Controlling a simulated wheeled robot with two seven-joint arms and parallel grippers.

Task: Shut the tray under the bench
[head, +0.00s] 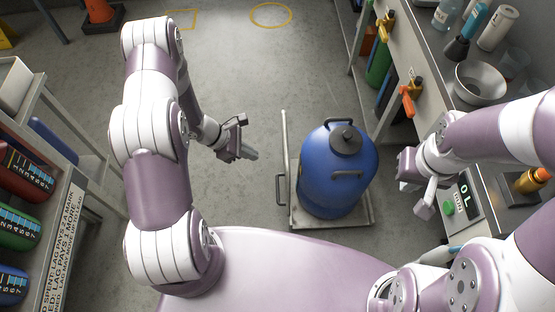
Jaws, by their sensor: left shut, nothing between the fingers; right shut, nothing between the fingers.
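A grey tray (350,217) stands out from the bench (405,60) on the right, over the open floor. A large blue drum (335,185) with a dark cap stands upright on it. The tray's thin pale front edge and dark handle (281,190) are on its left side. My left gripper (250,153) is shut and empty, left of the tray and apart from its front. My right gripper (414,196) is shut and empty, right of the drum near the bench edge. The tray's far right part is hidden by the drum.
The bench carries a bowl (480,82), bottles and a device with a green button (449,208). Orange-handled cylinders (380,60) stand below its edge. A rack with coloured reels (18,225) is at the left. The floor left of the tray is clear.

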